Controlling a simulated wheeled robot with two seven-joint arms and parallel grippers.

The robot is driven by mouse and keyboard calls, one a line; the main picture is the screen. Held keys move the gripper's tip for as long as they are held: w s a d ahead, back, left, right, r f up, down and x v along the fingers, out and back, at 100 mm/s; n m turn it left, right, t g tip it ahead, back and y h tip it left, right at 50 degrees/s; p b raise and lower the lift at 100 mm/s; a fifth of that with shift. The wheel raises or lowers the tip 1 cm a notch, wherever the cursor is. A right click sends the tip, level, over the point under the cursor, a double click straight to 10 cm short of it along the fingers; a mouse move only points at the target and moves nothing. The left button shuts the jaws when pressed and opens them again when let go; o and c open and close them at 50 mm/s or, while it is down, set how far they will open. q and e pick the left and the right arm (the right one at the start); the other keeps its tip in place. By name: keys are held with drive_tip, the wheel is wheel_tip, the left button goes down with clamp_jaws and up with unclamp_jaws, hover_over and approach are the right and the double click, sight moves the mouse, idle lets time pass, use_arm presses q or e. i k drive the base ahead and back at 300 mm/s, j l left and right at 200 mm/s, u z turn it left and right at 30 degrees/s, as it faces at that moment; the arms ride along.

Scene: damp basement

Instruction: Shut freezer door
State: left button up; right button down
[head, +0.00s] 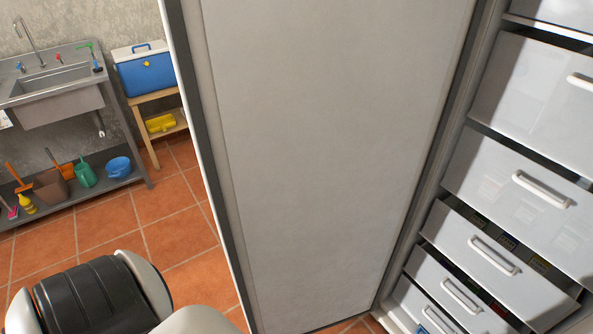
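The freezer door (325,140) stands open, its pale inner panel with a grey seal filling the middle of the head view. Its hinge side meets the freezer body at the right, and its free edge is at the left. The open freezer shows several translucent drawers (490,225) with white handles, stacked one above another; some hold dark or coloured packages. Part of my own arm, white and black, shows at the lower left, in front of the door's free edge. Neither gripper shows in the view.
A metal sink (58,100) stands at the far left, with a blue bucket (118,167), a green watering can (85,174) and bottles on its lower shelf. A blue cooler (147,72) sits on a wooden stand (150,125). The tiled floor (110,225) left of the door is clear.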

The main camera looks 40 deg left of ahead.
sight(317, 127)
drive_tip(key=k+j+z, duration=0.2)
drive_tip(key=j, duration=0.3)
drive_tip(key=k+j+z, duration=0.15)
drive_tip(key=j, duration=0.3)
drive_tip(key=k+j+z, duration=0.2)
drive_tip(key=j, duration=0.25)
drive_tip(key=k+j+z, duration=0.15)
drive_tip(key=j, duration=0.25)
drive_tip(key=k+j+z, duration=0.2)
drive_tip(key=k+j, duration=0.15)
drive_tip(key=i+j+z, duration=0.25)
drive_tip(key=j, duration=0.7)
drive_tip(key=j+z, duration=0.3)
drive_tip(key=j, duration=0.6)
drive_tip(key=i+j, duration=0.1)
drive_tip(key=j, duration=0.35)
